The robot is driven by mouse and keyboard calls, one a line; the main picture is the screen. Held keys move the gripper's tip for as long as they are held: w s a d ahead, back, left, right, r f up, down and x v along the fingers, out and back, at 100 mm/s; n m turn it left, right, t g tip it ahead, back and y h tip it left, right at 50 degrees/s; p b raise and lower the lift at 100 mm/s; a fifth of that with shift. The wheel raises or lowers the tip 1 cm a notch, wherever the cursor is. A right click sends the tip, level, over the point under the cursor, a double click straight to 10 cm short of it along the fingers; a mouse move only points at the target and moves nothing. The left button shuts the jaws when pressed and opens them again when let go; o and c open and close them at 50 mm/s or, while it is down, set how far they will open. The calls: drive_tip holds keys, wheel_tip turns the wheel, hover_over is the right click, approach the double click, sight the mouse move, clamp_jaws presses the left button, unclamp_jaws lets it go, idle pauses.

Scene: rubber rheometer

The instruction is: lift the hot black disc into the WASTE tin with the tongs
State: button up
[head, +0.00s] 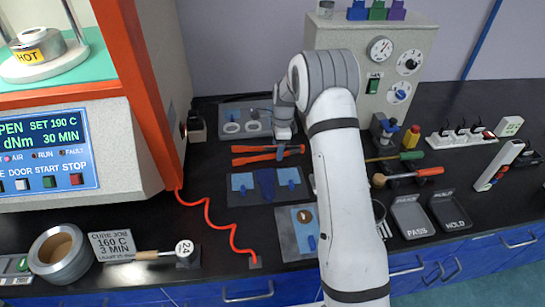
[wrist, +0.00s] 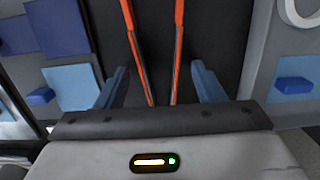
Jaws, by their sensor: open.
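The orange tongs (head: 255,155) lie on the dark bench, left of my arm. My gripper (head: 283,146) is low over their right part. In the wrist view, the two orange arms of the tongs (wrist: 177,50) run between the open blue fingers of my gripper (wrist: 160,78), with a gap on each side. A metal die with a yellow HOT label (head: 38,46) sits in the rheometer at upper left; I cannot make out a black disc there. No WASTE label is readable; a round metal pot with a tan inside (head: 62,256) stands at lower left.
The rheometer's orange frame (head: 140,90) rises at the left. A red coiled cord (head: 218,226) crosses the bench. A gauge box (head: 410,65) stands behind my arm. Mats with blue pieces (head: 240,198) lie before the tongs. PASS and HOLD trays (head: 411,231) lie at the right.

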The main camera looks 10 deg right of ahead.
drive_tip(key=shift+f, duration=0.5)
drive_tip(key=c, duration=0.7)
wheel_tip(320, 180, up, 12)
drive_tip(key=p, duration=0.7)
